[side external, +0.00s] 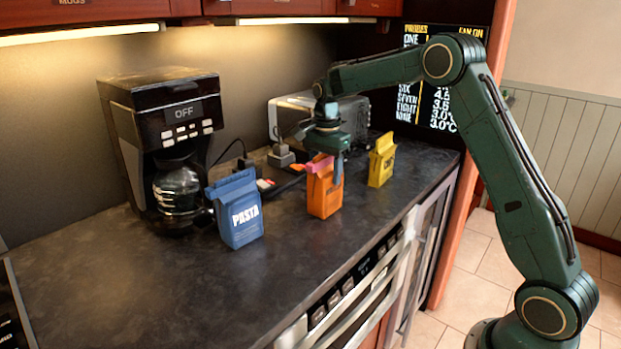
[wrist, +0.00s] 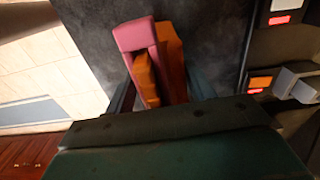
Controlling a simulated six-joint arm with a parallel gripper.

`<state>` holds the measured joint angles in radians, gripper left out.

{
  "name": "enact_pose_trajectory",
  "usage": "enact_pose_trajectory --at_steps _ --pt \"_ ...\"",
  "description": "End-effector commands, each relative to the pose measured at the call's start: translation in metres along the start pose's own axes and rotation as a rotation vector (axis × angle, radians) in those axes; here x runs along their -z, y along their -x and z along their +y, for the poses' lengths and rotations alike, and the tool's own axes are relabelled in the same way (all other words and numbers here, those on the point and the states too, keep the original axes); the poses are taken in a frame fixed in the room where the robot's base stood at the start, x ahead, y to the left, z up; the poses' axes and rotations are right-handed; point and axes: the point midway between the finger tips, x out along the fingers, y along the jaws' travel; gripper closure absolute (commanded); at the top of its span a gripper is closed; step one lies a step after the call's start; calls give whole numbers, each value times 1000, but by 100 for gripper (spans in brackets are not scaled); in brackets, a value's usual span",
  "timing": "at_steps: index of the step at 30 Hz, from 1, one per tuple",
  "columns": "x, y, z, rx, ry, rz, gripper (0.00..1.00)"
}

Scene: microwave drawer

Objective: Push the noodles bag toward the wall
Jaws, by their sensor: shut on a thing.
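An orange bag (side external: 324,192) stands upright on the dark counter, between a blue bag marked PASTA (side external: 238,208) and a yellow bag (side external: 381,160). No label naming noodles can be read on any bag. My gripper (side external: 325,167) comes down from above onto the top of the orange bag and is shut on it. In the wrist view, my gripper (wrist: 160,95) has its fingers on both sides of the orange bag (wrist: 174,60) and its pink top part (wrist: 136,38). The bag's lower part is hidden there by my gripper's body.
A black coffee maker (side external: 165,140) stands at the back left against the wall (side external: 245,75). Behind the orange bag are a dark flat unit (side external: 280,182) with plugs and a silver appliance (side external: 350,112). The counter's front edge is close; counter in front of the PASTA bag is clear.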

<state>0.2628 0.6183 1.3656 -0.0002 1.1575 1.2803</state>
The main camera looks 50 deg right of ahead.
Motion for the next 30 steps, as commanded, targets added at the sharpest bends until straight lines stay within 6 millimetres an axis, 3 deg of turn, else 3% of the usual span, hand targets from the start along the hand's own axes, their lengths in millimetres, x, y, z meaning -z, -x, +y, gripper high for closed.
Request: enact_pose_trajectory --at_steps 15,30 --pt "0 1 -39 3 0 1 85" --pt "0 1 -44 2 0 1 85"
